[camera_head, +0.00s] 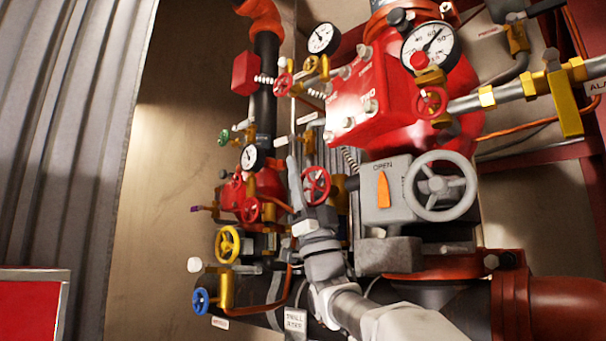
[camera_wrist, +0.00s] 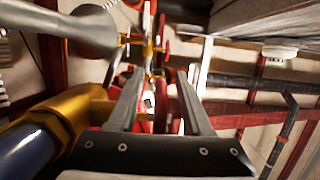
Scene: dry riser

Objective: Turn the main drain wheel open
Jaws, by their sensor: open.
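My gripper (camera_head: 297,190) is at the middle of the panel in the head view, its fingers pointing up beside a red handwheel (camera_head: 317,185). The wheel is just right of the fingers. No readable label tells me which wheel is the main drain. In the wrist view my gripper (camera_wrist: 160,75) is open, with two long grey fingers apart.
A large grey handwheel (camera_head: 440,186) sits by a grey box (camera_head: 388,192) marked OPEN, right of my gripper. A yellow wheel (camera_head: 228,243) and a blue wheel (camera_head: 201,300) are lower left. Pipes, gauges and a red box (camera_head: 352,100) crowd the panel.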

